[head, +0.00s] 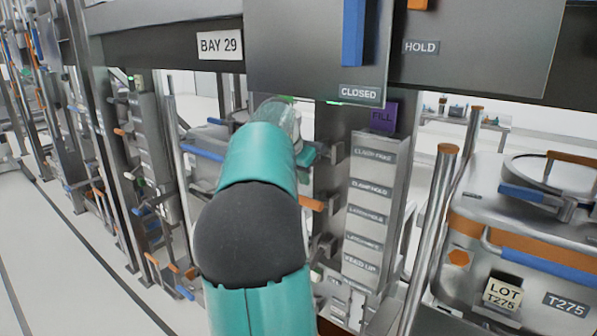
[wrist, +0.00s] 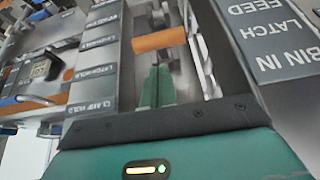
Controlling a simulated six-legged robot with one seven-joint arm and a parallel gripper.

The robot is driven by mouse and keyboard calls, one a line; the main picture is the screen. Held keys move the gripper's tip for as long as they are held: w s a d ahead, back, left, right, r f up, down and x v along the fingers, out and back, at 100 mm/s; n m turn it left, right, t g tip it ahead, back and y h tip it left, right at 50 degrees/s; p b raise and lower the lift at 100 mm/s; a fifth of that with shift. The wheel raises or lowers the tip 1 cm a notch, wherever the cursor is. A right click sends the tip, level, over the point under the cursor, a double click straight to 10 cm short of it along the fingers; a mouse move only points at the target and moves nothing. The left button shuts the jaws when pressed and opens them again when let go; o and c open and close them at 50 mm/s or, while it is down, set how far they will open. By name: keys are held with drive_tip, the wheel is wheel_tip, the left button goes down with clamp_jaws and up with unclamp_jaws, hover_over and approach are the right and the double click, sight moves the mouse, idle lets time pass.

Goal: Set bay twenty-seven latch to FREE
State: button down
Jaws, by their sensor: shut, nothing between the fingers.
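My gripper (wrist: 157,78) is shut and empty in the wrist view, its green fingers pointing at an orange handle (wrist: 158,40) just beyond the tips. I cannot tell whether they touch. A panel at the right of the wrist view (wrist: 272,38) reads BIN IN, LATCH and FEED. Plates on the left there read CLAMP HOLD and LATCH HOLD. In the head view my arm hides most of the gripper. Beside it, a grey column carries CLAMP HOLD plates, LATCH HOLD plates (head: 366,215) and a FEED UP plate (head: 360,262). No bay 27 sign is readable.
A BAY 29 sign (head: 220,45) hangs on the upper beam. A dark panel marked CLOSED (head: 360,91) with a blue handle (head: 353,32) overhangs my arm. A lidded bin marked T275 (head: 567,304) stands at right beside metal posts. Open floor (head: 90,295) lies at lower left.

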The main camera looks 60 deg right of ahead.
sight(306, 202)
drive_tip(key=x, duration=0.5)
drive_tip(key=shift+w+f, duration=0.1)
drive_tip(key=shift+f, duration=0.05)
drive_tip(key=shift+f, duration=0.1)
drive_tip(key=shift+a+f, duration=0.1)
drive_tip(key=shift+a, duration=0.15)
drive_tip(key=shift+h, duration=0.3)
